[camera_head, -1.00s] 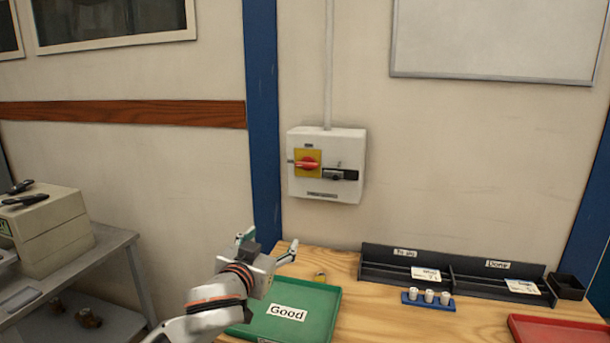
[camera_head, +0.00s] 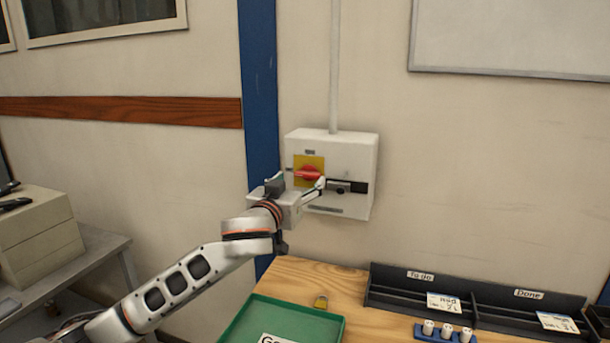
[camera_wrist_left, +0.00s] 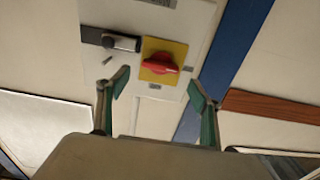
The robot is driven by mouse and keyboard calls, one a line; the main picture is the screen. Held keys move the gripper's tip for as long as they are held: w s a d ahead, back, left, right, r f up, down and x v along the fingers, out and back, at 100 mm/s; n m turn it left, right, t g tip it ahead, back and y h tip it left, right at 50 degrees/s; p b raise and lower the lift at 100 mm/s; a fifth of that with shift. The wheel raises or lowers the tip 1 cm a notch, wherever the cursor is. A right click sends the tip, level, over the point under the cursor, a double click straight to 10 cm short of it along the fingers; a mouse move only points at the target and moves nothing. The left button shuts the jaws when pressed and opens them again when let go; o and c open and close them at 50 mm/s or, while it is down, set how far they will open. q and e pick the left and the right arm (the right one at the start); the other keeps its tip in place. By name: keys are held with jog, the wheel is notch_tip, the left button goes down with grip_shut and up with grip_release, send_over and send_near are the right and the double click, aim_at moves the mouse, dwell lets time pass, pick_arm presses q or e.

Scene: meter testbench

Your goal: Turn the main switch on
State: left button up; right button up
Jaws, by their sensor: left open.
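The main switch is a red rotary handle (camera_head: 307,174) on a yellow plate, on a white wall box (camera_head: 347,153). The handle lies roughly horizontal. In the left wrist view the red handle (camera_wrist_left: 158,66) shows beyond and between my open fingertips, with the box upside down. My left gripper (camera_head: 299,183) is open and empty in front of the box's lower left part, fingers toward the wall; it also shows in the left wrist view (camera_wrist_left: 158,92). I cannot tell the exact gap to the handle. My right gripper is not in view.
A black lever switch (camera_head: 349,187) sits right of the handle on the box. Below are a wooden bench (camera_head: 310,281), a green tray (camera_head: 290,318), black compartments (camera_head: 395,278) and a blue holder (camera_head: 430,331) with white pieces. A blue post (camera_head: 259,90) stands left of the box.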

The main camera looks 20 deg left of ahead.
aim_at(306, 175)
pick_arm(q)
jog(key=shift+w+d+f, duration=0.1)
jog(key=shift+w, duration=2.1)
jog(key=c, duration=1.1)
